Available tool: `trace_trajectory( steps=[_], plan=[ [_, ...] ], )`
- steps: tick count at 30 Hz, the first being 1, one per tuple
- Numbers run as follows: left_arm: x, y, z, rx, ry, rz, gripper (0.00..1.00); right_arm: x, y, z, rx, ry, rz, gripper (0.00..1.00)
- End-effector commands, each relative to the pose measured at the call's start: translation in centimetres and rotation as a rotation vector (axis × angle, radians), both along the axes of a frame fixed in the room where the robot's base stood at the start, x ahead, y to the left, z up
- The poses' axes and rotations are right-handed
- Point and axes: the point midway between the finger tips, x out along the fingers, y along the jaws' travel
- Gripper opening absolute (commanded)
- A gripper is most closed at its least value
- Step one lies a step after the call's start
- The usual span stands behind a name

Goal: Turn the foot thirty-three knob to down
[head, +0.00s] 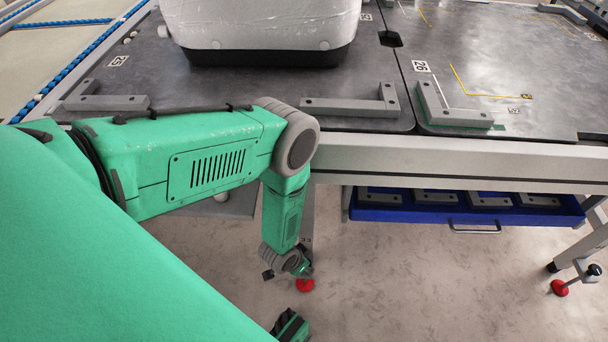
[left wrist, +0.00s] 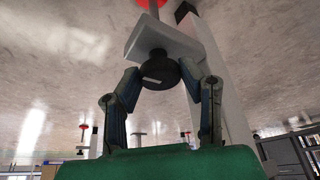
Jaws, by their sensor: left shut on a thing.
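In the left wrist view the black round knob (left wrist: 158,68) sits between the two fingers of my left gripper (left wrist: 160,78), which is shut on it. A pale bracket plate (left wrist: 190,47) lies right behind the knob. A red foot pad (left wrist: 152,5) shows at the top edge. In the head view my left gripper (head: 300,266) is low under the table edge, just above the red foot pad (head: 304,286). The knob is hidden there by my gripper and wrist. A small label with 33 (head: 305,240) is on the leg beside my forearm.
The grey table edge (head: 450,165) runs above my forearm. A blue drawer (head: 470,222) with parts hangs under it to the right. Another red foot (head: 559,287) with a knob (head: 594,270) stands at far right. A white case (head: 262,25) sits on the table.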

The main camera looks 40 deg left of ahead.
Motion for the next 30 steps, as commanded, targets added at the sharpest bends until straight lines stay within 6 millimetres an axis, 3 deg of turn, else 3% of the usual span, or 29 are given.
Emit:
trace_trajectory(
  steps=[1, 3, 14, 30],
  plan=[
    [0.5, 0.0, 0.1, 0.0, -0.01, 0.0, 0.38, 0.0, 0.0, 0.0, 0.0, 0.0, 0.0, 0.4],
    [0.4, 0.0, 0.1, 0.0, -0.009, 0.0, 0.54, 0.0, 0.0, 0.0, 0.0, 0.0, 0.0, 0.4],
    [0.2, 0.0, 0.4, 0.0, -0.004, 0.0, 0.54, -0.1, 0.0, 0.1, 0.0, -0.002, 0.0, 0.4],
    [0.4, -0.1, 9.1, 0.0, -0.006, -0.001, 0.54, -0.1, 0.0, 0.1, 0.0, -0.003, 0.0, 0.4]
  ],
)
